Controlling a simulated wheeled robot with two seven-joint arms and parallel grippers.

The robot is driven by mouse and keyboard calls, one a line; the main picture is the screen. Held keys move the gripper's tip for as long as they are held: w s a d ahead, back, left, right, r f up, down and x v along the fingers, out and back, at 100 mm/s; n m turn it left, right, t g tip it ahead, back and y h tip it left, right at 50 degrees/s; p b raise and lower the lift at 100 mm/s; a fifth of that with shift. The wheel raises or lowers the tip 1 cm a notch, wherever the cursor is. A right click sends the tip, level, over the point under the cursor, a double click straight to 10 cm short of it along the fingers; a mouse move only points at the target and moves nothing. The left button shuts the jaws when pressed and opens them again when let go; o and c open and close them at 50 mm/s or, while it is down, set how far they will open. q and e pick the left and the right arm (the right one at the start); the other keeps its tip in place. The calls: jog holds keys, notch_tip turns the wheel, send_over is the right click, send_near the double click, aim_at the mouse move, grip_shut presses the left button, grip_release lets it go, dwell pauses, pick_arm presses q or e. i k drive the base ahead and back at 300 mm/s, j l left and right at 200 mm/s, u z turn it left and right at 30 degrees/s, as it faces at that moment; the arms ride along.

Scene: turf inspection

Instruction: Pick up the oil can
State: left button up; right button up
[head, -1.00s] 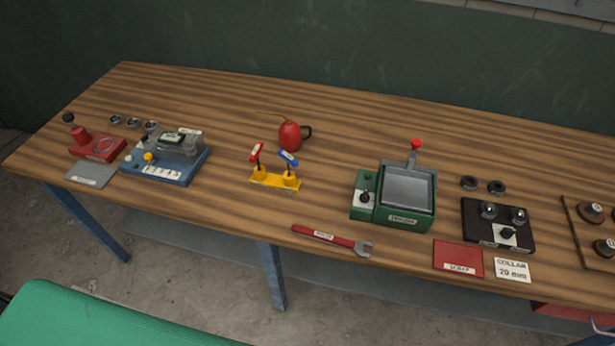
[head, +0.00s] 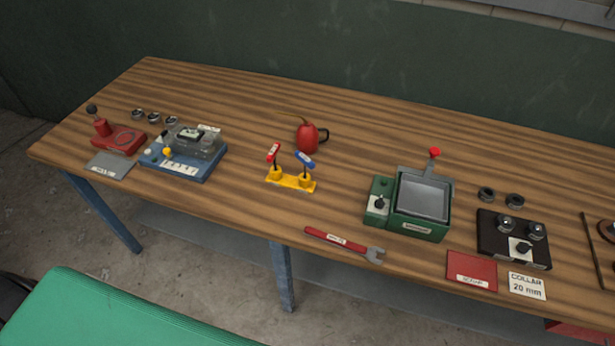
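The oil can (head: 308,138) is a small red can with a dark handle on its right and a thin spout pointing up and left. It stands upright on the wooden workbench (head: 230,100), towards the back and near the middle. It is just behind a yellow holder (head: 290,182) that bears a red-handled tool (head: 274,153) and a blue-handled tool (head: 304,160). Neither of my grippers is in view, and nothing touches the can from above.
A blue device (head: 183,163) and a red lever press (head: 121,140) stand at the left. A green box machine (head: 420,230) with a red-knobbed lever and a black panel (head: 514,250) are right. A red wrench (head: 342,243) lies near the front edge. Bench around the can's back is clear.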

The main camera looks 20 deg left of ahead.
aim_at(308, 141)
jog(key=i+j+z, duration=0.1)
jog(key=j+z, duration=0.35)
jog(key=j, duration=1)
